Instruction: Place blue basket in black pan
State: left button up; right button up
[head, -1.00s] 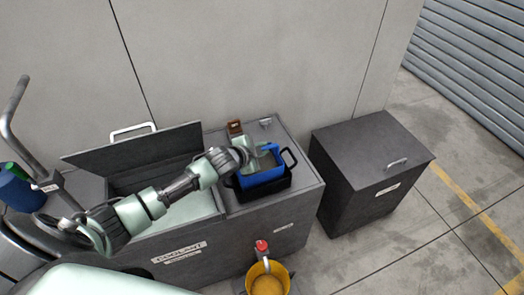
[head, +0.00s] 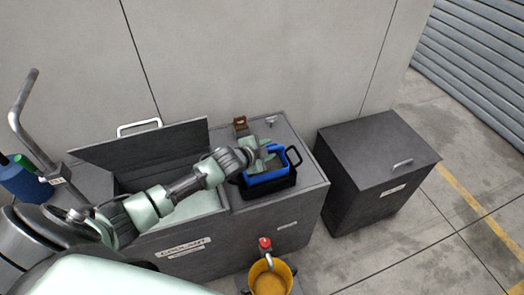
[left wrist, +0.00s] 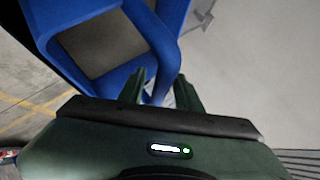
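The blue basket (head: 270,178) sits inside the black pan (head: 272,192) on top of the dark cabinet. The pan's black handle (head: 294,156) stands up on the right. My left gripper (head: 266,155) is at the basket's left, back side, its fingers spread apart. In the left wrist view, the fingers (left wrist: 160,82) stand on either side of a blue basket part, with a gap showing between them. The basket (left wrist: 115,45) fills the upper left there, and its dark inside shows. My right gripper is not in view.
An open dark bin (head: 170,208) with a raised lid (head: 140,155) is at the left. A small brown item (head: 240,124) lies behind the pan. A yellow bucket (head: 270,283) stands in front, and a closed dark box (head: 375,165) is at the right.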

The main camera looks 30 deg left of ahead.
pick_arm(q)
jog(key=v, duration=1.2)
jog(key=shift+b, duration=0.45)
jog(key=shift+w, duration=0.1)
jog(key=s+d+f+n+g, duration=0.2)
jog(key=s+d+n+g, duration=0.1)
jog(key=s, duration=0.6)
jog(key=s+d+f+n+g+y, duration=0.15)
jog(key=s+d+n, duration=0.25)
jog(key=s, duration=0.5)
jog(key=s+d+f+n+g+h, duration=0.1)
jog(key=s+d+f+n+g, duration=0.2)
jog(key=s, duration=0.6)
notch_tip(320, 180, down, 26)
jog(key=g+b, duration=0.1)
jog(key=g, duration=0.1)
jog(key=s+a+f+g+b, duration=0.1)
jog(key=s+a+f, duration=0.2)
jog(key=s+f, duration=1.4)
jog(key=shift+s+f+m+y, duration=0.3)
jog(key=shift+s+f+y, duration=0.1)
jog(key=shift+f, duration=0.2)
jog(key=shift+a, duration=0.1)
